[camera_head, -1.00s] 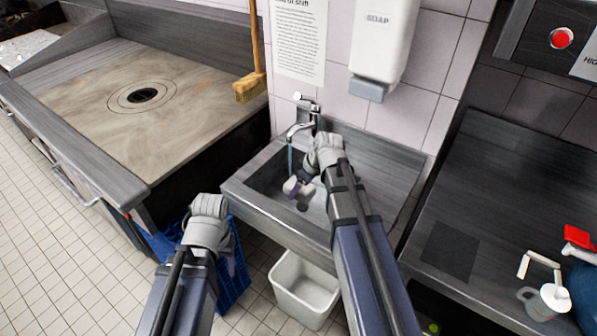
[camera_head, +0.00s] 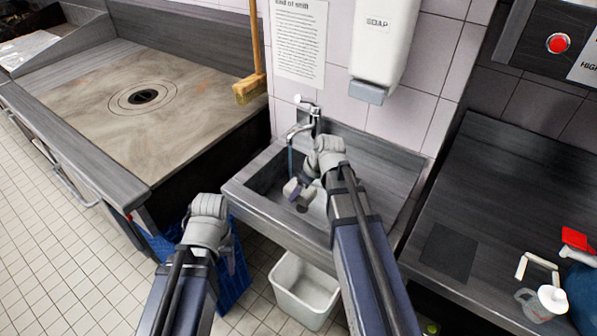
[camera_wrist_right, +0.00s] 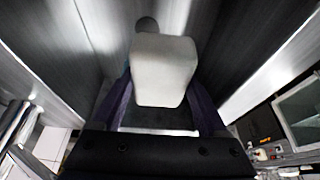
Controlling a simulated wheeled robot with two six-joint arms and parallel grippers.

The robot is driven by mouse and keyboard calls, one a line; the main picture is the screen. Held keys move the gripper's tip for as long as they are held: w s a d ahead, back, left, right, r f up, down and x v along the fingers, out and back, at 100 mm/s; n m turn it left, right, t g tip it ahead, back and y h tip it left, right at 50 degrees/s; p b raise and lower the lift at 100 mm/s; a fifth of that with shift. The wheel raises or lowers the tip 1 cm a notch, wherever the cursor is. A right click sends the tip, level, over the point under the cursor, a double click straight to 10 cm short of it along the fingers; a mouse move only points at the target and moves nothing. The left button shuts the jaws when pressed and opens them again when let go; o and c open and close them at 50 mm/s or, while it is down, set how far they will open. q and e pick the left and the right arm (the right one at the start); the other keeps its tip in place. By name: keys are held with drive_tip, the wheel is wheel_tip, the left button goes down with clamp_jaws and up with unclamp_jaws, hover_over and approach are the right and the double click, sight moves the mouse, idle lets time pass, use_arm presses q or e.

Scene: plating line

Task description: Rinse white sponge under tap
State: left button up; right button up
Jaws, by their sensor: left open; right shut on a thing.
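The white sponge (camera_wrist_right: 165,68) fills the middle of the right wrist view, between the two purple fingers of my right gripper (camera_wrist_right: 165,110). In the head view my right gripper (camera_head: 299,193) points down into the steel sink (camera_head: 262,208), just below the tap (camera_head: 303,127). A thin blue stream of water (camera_head: 290,160) falls from the spout close to that gripper. I cannot tell whether it strikes the sponge, which is hard to make out there. My left gripper (camera_head: 231,262) is open and empty, low in front of the sink and over a blue crate.
The blue crate (camera_head: 236,285) and a white bin (camera_head: 303,290) stand on the floor below the sink. A soap dispenser (camera_head: 383,45) hangs above right. A broom (camera_head: 249,88) hangs at left. A steel counter (camera_head: 490,200) with a jug (camera_head: 543,302) lies right.

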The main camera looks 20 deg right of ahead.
sight(301, 197)
use_arm(q)
wheel_tip(301, 197, up, 3)
drive_tip(key=p, duration=0.2)
drive_tip(key=shift+p, duration=0.35)
use_arm(e)
drive_tip(key=s+r, duration=0.1)
drive_tip(key=s, duration=0.1)
drive_tip(key=s+a+r, duration=0.1)
drive_tip(key=r, duration=0.1)
drive_tip(key=shift+s, duration=0.4)
use_arm(q)
drive_tip(key=shift+c, duration=0.4)
